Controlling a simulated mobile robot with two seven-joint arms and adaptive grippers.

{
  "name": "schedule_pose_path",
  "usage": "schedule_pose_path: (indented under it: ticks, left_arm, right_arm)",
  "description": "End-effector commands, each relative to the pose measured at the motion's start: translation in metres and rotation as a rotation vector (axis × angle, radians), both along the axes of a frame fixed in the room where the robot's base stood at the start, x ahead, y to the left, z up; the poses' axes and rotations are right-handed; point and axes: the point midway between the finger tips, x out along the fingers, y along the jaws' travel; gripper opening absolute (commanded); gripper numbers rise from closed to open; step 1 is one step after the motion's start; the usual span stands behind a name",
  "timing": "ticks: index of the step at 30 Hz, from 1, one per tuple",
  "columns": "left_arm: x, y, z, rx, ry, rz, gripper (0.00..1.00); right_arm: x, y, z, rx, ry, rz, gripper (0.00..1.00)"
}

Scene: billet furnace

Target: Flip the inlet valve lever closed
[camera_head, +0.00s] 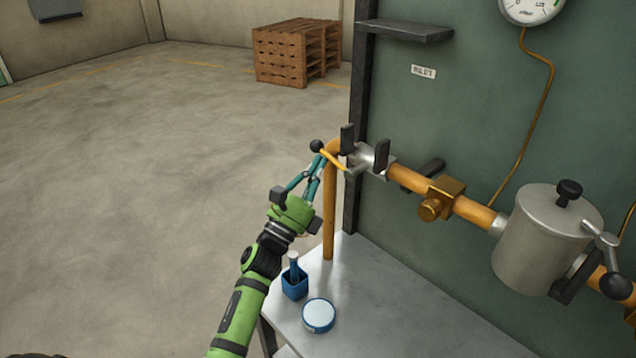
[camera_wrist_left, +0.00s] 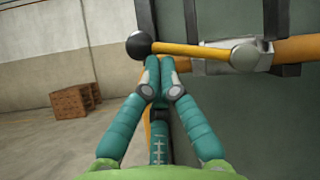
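The inlet valve lever (camera_head: 333,159) is a yellow arm with a black ball knob, joined to a silver valve body (camera_head: 375,160) on the orange pipe. In the left wrist view the lever (camera_wrist_left: 195,51) runs nearly level, roughly along the pipe, with its knob (camera_wrist_left: 138,45) at the left end. My left gripper (camera_head: 321,160) has its teal fingers brought together at the tips. In the left wrist view the fingertips (camera_wrist_left: 159,66) are just below the lever beside the knob. I cannot tell whether they touch it. Nothing shows between them. My right gripper is not in view.
The orange pipe runs right past a brass fitting (camera_head: 438,199) to a silver canister (camera_head: 545,240). A bench (camera_head: 390,315) below holds a blue cup (camera_head: 294,284) and a round tin (camera_head: 318,315). A shelf (camera_head: 405,31) juts from the green panel. The floor at left is clear.

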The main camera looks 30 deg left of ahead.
Motion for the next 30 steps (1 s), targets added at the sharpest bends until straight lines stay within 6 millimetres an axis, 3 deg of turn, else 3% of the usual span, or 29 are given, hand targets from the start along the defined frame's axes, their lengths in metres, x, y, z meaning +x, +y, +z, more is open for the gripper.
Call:
schedule_pose_path:
  ticks: [1,6,30]
  left_arm:
    - [0.000,0.002,-0.002,0.047,-0.023,0.000,0.00]
    - [0.000,0.002,0.010,0.201,-0.076,0.000,0.00]
    - [-0.008,-0.018,0.062,0.908,-0.322,0.006,0.00]
  right_arm:
    - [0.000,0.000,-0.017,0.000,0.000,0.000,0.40]
    - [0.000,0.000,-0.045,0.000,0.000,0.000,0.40]
    - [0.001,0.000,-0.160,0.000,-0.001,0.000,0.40]
